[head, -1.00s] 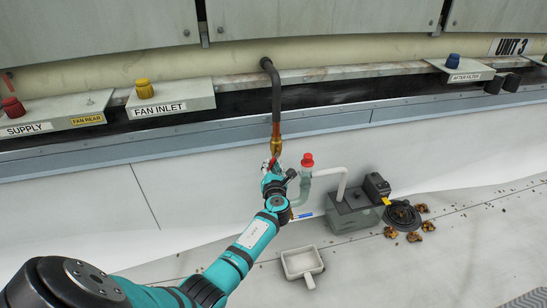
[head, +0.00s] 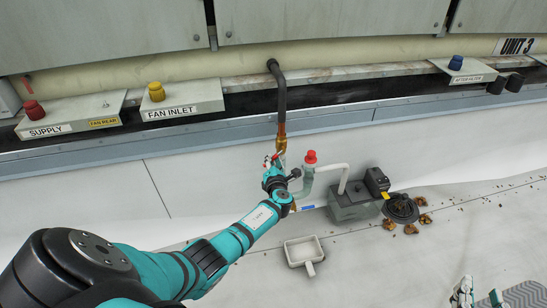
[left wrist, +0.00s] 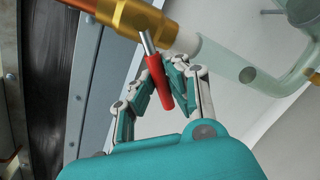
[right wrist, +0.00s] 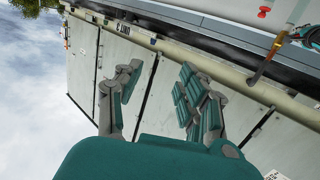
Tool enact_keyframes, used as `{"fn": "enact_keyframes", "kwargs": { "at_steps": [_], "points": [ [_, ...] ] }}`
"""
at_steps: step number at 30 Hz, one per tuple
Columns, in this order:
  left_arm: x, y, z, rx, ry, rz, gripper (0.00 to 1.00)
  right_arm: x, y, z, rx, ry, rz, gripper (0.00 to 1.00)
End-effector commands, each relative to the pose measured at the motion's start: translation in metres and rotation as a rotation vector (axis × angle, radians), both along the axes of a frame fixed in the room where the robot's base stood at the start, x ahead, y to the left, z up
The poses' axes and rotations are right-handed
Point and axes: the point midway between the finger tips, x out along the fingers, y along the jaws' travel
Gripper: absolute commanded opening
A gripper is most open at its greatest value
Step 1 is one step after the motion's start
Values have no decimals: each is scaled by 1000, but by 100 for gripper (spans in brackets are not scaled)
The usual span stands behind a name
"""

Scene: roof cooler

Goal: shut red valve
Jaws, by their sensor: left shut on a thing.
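The red valve handle (left wrist: 158,82) is a red-sleeved lever on a metal stem. It sticks out at an angle from the brass valve body (left wrist: 140,17), which also shows at the lower end of the black hose in the head view (head: 281,144). My left gripper (head: 271,166) is at the valve. In the left wrist view its fingers (left wrist: 163,80) are closed on the red handle from both sides. My right gripper (right wrist: 160,82) is open and empty, away from the valve. Its fingertips show at the bottom right of the head view (head: 478,298).
A pale green pipe with a red cap (head: 310,157) stands close right of the valve. Control boxes with yellow (head: 156,92) and blue knobs line the wall.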

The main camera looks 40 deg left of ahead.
Motion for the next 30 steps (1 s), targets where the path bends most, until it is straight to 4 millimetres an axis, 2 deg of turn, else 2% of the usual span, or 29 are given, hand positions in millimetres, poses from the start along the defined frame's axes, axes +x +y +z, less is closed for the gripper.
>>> {"fn": "enact_keyframes", "kwargs": {
  "at_steps": [5, 8, 13, 19, 20, 28, 30],
  "points": [
    [-3, 2, 6, 46, 57, 2, 0, -22, -14, -50, -78, 318, -20, 40],
    [-4, 3, 8, 73, 88, 2, 0, -43, -24, -77, -119, 494, -33, 40],
    [-5, 4, 11, 120, 145, 1, 0, -91, -41, -112, -184, 790, -53, 40],
    [-7, 5, 16, 180, 214, 1, 0, -160, -63, -133, -252, 1133, -77, 40],
    [-7, 6, 17, 190, 226, 1, 0, -165, -64, -132, -257, 1156, -79, 40],
    [-9, 7, 25, 284, 336, 1, 0, -162, -63, -114, -255, 1145, -77, 40],
    [-9, 7, 26, 311, 368, 1, 0, -156, -62, -134, -257, 1160, -75, 40]
  ]
}}
